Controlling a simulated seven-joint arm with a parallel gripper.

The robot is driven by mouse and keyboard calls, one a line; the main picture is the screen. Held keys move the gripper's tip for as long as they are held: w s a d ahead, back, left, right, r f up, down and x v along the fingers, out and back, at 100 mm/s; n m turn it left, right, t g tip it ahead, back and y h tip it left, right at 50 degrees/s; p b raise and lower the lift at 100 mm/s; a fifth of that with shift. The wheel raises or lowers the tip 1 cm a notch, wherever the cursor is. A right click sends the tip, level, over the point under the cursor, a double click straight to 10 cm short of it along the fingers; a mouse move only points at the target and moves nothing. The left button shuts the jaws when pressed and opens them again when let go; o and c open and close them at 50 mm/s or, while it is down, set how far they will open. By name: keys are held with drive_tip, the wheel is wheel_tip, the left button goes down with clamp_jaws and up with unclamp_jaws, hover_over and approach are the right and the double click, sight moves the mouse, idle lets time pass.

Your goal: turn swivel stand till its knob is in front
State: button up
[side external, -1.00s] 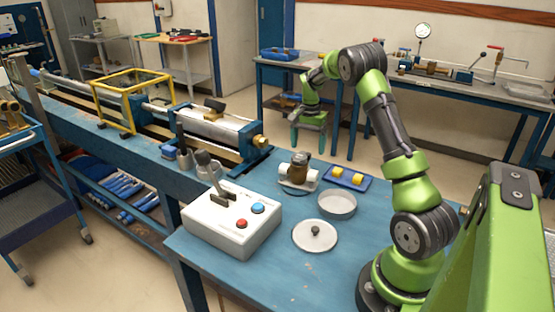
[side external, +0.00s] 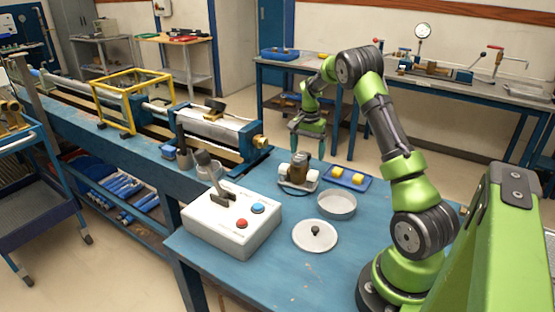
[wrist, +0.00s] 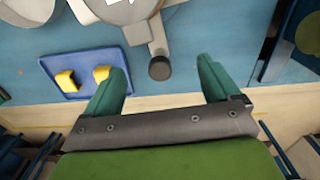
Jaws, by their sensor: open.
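The swivel stand (side external: 300,187) sits on the blue bench, with a brown-and-dark upright body and white parts on a round base. In the wrist view the stand (wrist: 125,8) is partly cut off at the top edge. A short arm on it ends in a dark round knob (wrist: 160,68), pointing toward my gripper. My gripper (wrist: 162,72) is open and empty. Its two green fingers appear on either side of the knob, with gaps on both sides; their height relative to it is unclear. In the side view my gripper (side external: 308,151) is just behind the stand.
A blue tray (wrist: 50,62) with two yellow blocks lies beside the stand. A round metal dish (side external: 337,205), a lid with a black knob (side external: 315,236) and a white control box (side external: 232,222) with a lever and buttons stand closer to the side camera.

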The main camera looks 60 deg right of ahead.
drive_tip(key=c, duration=0.4)
drive_tip(key=shift+s, duration=0.8)
drive_tip(key=shift+c, duration=0.2)
drive_tip(key=o, duration=0.4)
drive_tip(key=shift+o, duration=0.2)
wheel_tip(320, 180, up, 6)
drive_tip(key=shift+f, duration=0.25)
idle(0.4)
